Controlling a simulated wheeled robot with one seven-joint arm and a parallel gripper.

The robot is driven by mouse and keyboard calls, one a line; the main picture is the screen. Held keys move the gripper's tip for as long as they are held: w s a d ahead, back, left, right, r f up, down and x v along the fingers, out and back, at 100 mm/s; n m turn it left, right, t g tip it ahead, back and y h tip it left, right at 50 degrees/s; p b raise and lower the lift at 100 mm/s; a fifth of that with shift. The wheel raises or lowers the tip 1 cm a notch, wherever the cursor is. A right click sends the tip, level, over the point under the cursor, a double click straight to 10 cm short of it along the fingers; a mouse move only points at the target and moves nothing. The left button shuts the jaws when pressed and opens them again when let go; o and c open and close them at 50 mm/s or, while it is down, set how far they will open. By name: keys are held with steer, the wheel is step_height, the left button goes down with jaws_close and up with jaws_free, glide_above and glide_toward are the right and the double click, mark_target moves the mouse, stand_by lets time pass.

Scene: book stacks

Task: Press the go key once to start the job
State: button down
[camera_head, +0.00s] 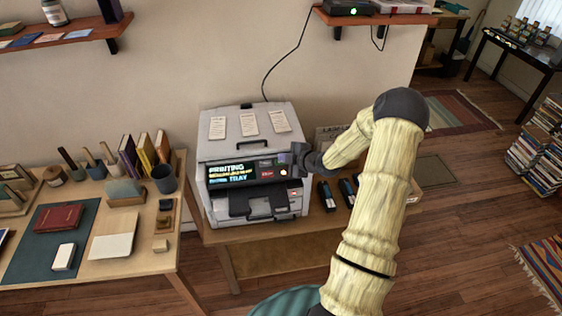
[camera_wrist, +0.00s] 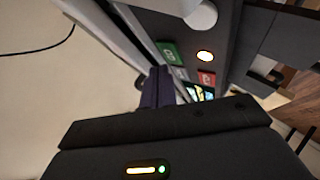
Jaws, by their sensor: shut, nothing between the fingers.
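A grey printer (camera_head: 225,150) stands on a wooden table against the wall. Its lit screen (camera_head: 232,171) reads "PRINTING" in large letters; the smaller lines are hard to read. In the wrist view, a green key (camera_wrist: 170,52), which looks like the go key, sits on the dark panel, its label too small to read. A red key (camera_wrist: 207,78) and a round glowing button (camera_wrist: 204,56) are near it. My gripper (camera_head: 291,158) is at the right end of the panel. Its fingers (camera_wrist: 158,82) are shut and empty, with the tips close to the green key; contact cannot be told.
Paper slips lie on the printer's lid. Dark cartridges (camera_head: 326,196) lie on the table to its right. A desk (camera_head: 150,262) with books and tools stands at left. A wall shelf (camera_head: 375,18) hangs above, with a cable running down behind the printer.

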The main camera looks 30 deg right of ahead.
step_height(320, 180, up, 6)
steer(key=s+p, duration=0.2)
steer(key=p, duration=0.1)
steer(key=shift+a+f, duration=0.15)
steer(key=shift+a, duration=0.1)
steer(key=shift+w, duration=0.1)
stand_by(0.6)
